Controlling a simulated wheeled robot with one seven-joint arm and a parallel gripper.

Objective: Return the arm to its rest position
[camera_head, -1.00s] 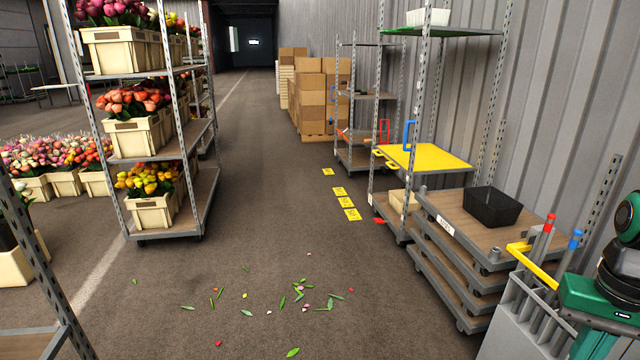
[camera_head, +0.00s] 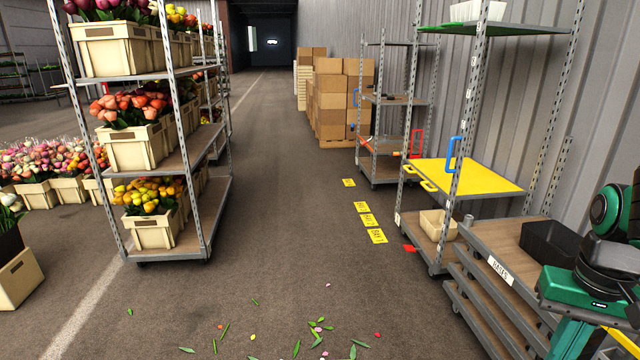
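Part of my own green and black arm shows at the right edge of the head view, folded close beside the stacked trolley bases (camera_head: 478,262). My gripper is not in view, so I cannot see its fingers or whether it holds anything. A black bin (camera_head: 550,240) stands on the top base, partly hidden behind my arm.
A trolley (camera_head: 190,232) with crates of tulips stands at left. A shelf rack with a yellow board (camera_head: 470,178) stands at right, cardboard boxes (camera_head: 332,100) behind. Yellow cards (camera_head: 367,220) and loose leaves (camera_head: 318,330) lie on the floor. The middle aisle is clear.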

